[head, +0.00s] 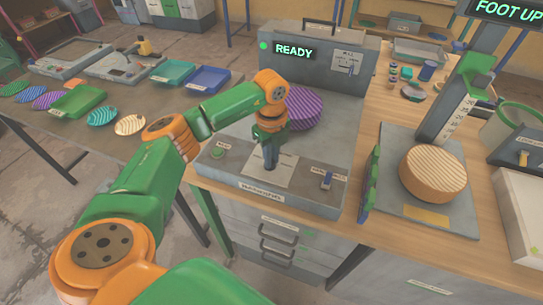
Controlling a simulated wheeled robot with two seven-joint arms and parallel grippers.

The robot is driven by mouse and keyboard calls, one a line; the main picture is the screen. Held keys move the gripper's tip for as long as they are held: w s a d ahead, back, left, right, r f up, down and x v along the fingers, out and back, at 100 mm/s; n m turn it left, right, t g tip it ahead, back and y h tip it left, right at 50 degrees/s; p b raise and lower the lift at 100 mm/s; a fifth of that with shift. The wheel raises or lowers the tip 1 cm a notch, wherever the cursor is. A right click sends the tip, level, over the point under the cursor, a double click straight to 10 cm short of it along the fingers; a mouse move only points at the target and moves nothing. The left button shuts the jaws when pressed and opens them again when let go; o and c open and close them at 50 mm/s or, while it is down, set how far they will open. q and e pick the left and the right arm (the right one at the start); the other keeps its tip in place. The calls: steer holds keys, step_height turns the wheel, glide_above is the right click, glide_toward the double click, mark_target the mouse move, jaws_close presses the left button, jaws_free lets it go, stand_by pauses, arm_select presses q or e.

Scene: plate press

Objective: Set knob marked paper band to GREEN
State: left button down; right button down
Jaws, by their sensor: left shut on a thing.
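A grey machine has a sloping front panel (225,178) with a white dial sheet (258,172) in its middle. My left gripper (270,163) points straight down over this sheet and is shut on the knob there. The gripper hides the knob, so its pointer and setting cannot be made out. The markings on the sheet are too small to read. My right gripper is not in view.
A purple striped disc (303,108) sits behind my gripper. The machine's display (294,50) reads READY. A press (425,205) with a tan ribbed disc (433,172) stands at right.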

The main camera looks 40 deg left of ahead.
arm_select(q)
steer(key=shift+w+r, duration=0.1)
steer(key=shift+r, duration=0.05)
steer(key=c, duration=0.9)
jaws_free()
steer(key=shift+a, duration=0.15)
steer(key=shift+o, duration=0.2)
step_height(320, 180, up, 6)
steer(key=shift+r+b, duration=0.1)
steer(key=shift+b, duration=0.85)
steer(key=shift+r, duration=0.35)
